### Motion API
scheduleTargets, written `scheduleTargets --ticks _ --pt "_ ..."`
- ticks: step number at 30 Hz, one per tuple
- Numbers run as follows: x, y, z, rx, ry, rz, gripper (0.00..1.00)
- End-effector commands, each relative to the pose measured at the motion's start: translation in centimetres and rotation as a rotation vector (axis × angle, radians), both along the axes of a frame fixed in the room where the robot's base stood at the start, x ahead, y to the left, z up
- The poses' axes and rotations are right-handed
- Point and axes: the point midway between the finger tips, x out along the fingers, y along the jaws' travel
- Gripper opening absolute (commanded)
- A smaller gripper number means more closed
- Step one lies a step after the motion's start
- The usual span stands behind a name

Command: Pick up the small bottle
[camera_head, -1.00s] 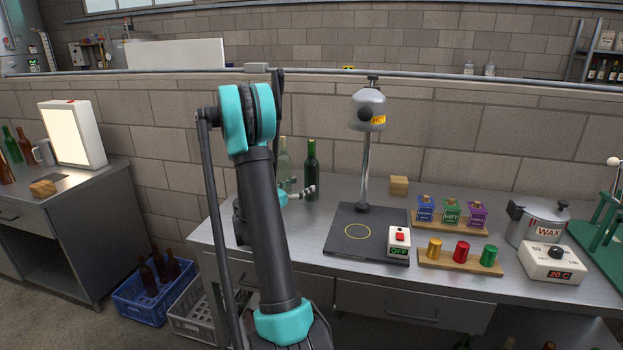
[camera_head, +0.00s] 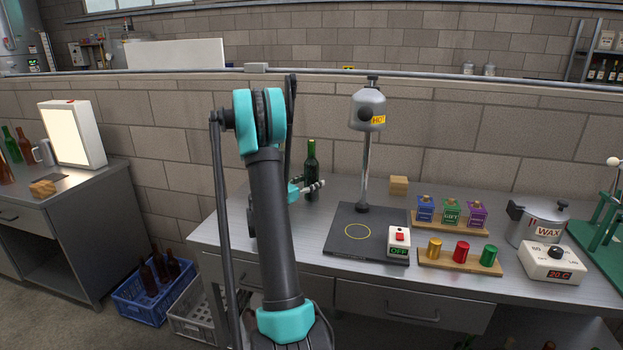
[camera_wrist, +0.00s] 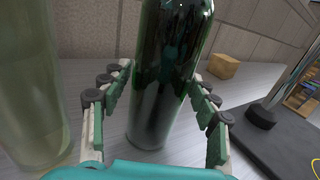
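A dark green bottle (camera_head: 311,170) stands upright on the metal bench. In the wrist view the dark green bottle (camera_wrist: 165,80) fills the middle, between the fingers of my gripper (camera_wrist: 162,82). The fingers are open, with a gap showing on the left; contact on the right is unclear. In the head view my gripper (camera_head: 313,187) is low at the bottle, partly hidden by my arm. A pale, clear bottle (camera_wrist: 30,85) stands close on the left in the wrist view; my arm hides it in the head view. Which bottle counts as small is unclear.
A black plate (camera_head: 345,246) with a heater stand (camera_head: 365,160) is right of the bottle. A wooden block (camera_head: 399,185) lies behind it. The block wall is behind.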

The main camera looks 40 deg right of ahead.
Motion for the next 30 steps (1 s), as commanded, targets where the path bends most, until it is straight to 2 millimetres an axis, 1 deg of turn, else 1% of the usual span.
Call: scheduleTargets --ticks 1,2,13,23,26,30 --pt "0.0 0.0 0.0 0.0 0.0 0.0 0.5" --pt "0.0 0.0 0.0 0.0 0.0 0.0 0.46" --pt "0.0 0.0 0.0 0.0 0.0 0.0 0.01" --pt "0.0 0.0 0.1 -0.001 0.001 0.0 0.0" --pt "0.0 0.0 0.6 -0.001 0.001 0.0 0.0" --pt "0.0 0.0 2.1 -0.001 0.001 0.0 0.0"
